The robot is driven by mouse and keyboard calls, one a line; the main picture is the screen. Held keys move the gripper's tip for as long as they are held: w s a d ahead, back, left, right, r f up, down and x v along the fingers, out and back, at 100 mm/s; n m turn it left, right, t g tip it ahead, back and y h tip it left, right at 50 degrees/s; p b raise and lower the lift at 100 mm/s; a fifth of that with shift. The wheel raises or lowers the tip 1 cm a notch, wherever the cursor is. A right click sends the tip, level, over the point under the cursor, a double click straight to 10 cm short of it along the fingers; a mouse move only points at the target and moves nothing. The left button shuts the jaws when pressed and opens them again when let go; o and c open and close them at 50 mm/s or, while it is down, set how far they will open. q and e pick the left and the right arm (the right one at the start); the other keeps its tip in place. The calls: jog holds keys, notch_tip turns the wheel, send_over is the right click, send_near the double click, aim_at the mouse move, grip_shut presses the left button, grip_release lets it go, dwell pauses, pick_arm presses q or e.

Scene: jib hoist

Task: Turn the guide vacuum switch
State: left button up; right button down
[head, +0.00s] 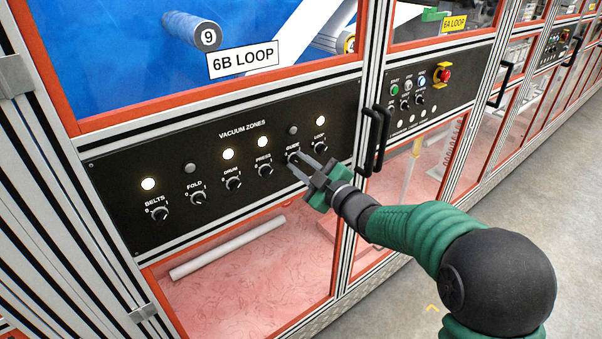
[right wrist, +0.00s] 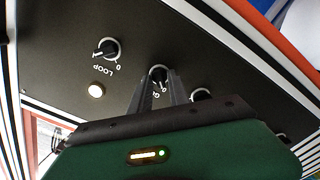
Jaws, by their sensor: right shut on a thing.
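The guide switch (head: 292,156) is a small black rotary knob on the black vacuum zones panel (head: 130,175), between the press switch (head: 265,170) and the loop switch (head: 320,148). The lamp (head: 292,130) above the guide switch is dark. My right gripper (head: 300,172) reaches in from the right, with its fingers at the guide switch and shut on it. In the right wrist view the fingers close around the guide switch (right wrist: 158,75), and part of its label is covered. My left gripper is not in view.
The lit loop lamp (head: 320,121) is to the right. Black door handles (head: 375,140) stand out just right of the panel, near my right arm. A second panel with a red emergency button (head: 444,75) is farther right. The floor at right is clear.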

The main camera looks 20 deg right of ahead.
jog(key=shift+a+f+n+b, duration=0.1)
jog(key=shift+f+n+b, duration=0.1)
jog(key=shift+n+b, duration=0.15)
jog(key=shift+r, duration=0.1)
jog(key=c, duration=1.5)
grip_release()
jog(key=shift+o, duration=1.1)
jog(key=shift+w, duration=0.15)
jog(key=b+v, duration=0.1)
jog(key=v, duration=1.5)
jog(key=shift+s, duration=0.4)
